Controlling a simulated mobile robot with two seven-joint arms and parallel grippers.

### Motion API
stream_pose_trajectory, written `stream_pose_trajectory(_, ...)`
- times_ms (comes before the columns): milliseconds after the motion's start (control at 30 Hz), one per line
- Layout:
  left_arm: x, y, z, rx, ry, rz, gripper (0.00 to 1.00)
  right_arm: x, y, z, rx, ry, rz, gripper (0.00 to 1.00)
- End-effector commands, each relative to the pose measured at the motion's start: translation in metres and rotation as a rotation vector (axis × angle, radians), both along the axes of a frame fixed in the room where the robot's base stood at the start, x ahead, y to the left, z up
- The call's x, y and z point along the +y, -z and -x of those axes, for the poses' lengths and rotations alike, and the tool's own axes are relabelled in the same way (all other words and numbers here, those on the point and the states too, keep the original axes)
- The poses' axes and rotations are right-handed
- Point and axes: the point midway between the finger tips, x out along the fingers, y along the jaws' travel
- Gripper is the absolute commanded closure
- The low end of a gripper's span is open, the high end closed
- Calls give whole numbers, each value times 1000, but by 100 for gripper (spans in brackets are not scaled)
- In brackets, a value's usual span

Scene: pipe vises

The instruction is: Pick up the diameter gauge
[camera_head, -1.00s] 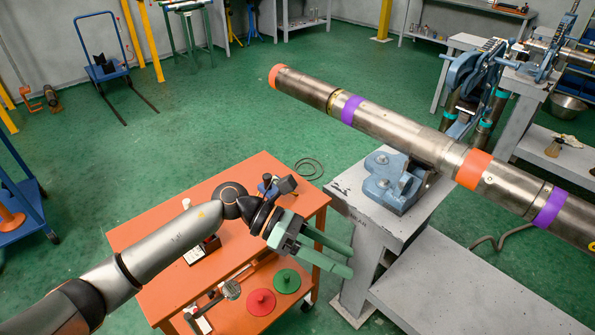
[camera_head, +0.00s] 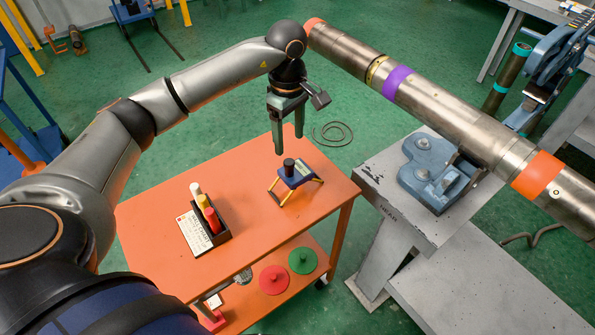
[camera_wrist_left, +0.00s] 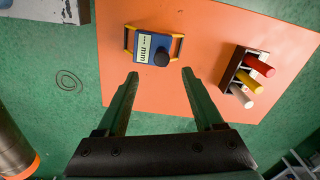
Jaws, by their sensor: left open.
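The diameter gauge (camera_head: 293,176) stands on the top of the orange table (camera_head: 260,240) near its back right part. It has a blue body, yellow legs, a display and a black knob on top. It also shows in the left wrist view (camera_wrist_left: 155,48), with its display reading mm. My left gripper (camera_head: 288,145) points down above the gauge, open and empty, apart from it. In the left wrist view its two green fingers (camera_wrist_left: 160,80) are spread wide, with the gauge ahead of and between them. My right gripper is not in view.
A black holder (camera_head: 213,228) with white, yellow and red handled tools stands left of the gauge, beside a label card. A long steel pipe (camera_head: 445,110) runs across the right, over a blue vise base (camera_head: 430,175) on a grey bench. Red and green discs lie on the lower shelf.

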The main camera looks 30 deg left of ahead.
Motion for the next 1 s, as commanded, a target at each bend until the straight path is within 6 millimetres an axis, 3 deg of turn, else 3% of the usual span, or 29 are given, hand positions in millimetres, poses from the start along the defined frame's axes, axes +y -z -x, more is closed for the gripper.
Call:
stream_pose_trajectory(100,-1,21,1,2,0,2,31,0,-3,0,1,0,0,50)
stream_pose_trajectory(367,-1,42,2,1,1,3,31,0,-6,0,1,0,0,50)
stream_pose_trajectory(633,-2,81,5,2,0,3,31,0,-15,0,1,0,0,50)
stream_pose_trajectory(967,-2,88,4,-2,1,3,31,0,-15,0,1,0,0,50)
stream_pose_trajectory(1000,-2,88,4,-2,1,3,36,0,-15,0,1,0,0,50)
